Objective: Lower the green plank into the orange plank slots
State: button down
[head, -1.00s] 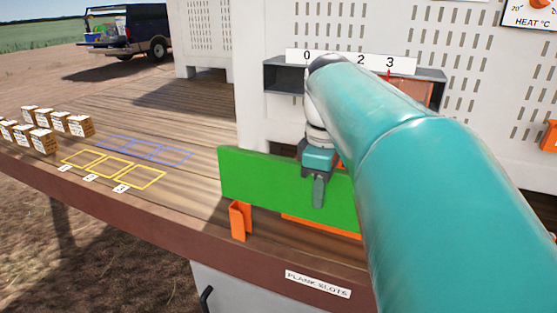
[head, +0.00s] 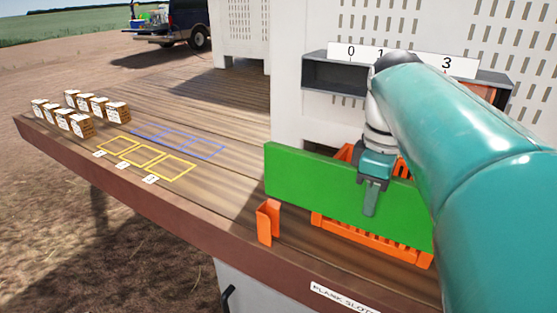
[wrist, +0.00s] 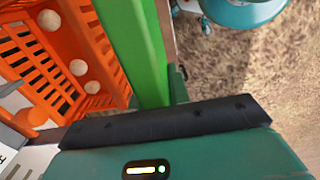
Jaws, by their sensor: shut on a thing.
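The green plank (head: 330,188) stands on its long edge, upright, near the front edge of the wooden deck. My gripper (head: 371,190) is shut on the plank from above, near its middle. The plank also shows in the wrist view (wrist: 143,45), running away from my gripper. One orange plank slot (head: 268,222) stands on the deck just in front of the plank's left part, and the plank looks above and behind it. The other slot is not visible, with my arm covering the right side. I cannot tell how high the plank's lower edge is.
An orange slotted crate (head: 375,240) stands right behind the plank; the wrist view shows round pale onions (wrist: 49,20) in it. A grey shelf (head: 335,75) numbered above is behind. Small boxes (head: 82,125) and yellow outlines (head: 142,155) lie left. The "PLANK SLOTS" label (head: 340,298) marks the front edge.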

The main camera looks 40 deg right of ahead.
jog(key=shift+a+f, duration=0.15)
jog(key=shift+f, duration=0.4)
jog(key=shift+f, duration=0.1)
jog(key=shift+f, duration=0.2)
jog(key=shift+f, duration=6.3)
jog(key=c, duration=1.2)
grip_release()
jog(key=shift+c, duration=0.2)
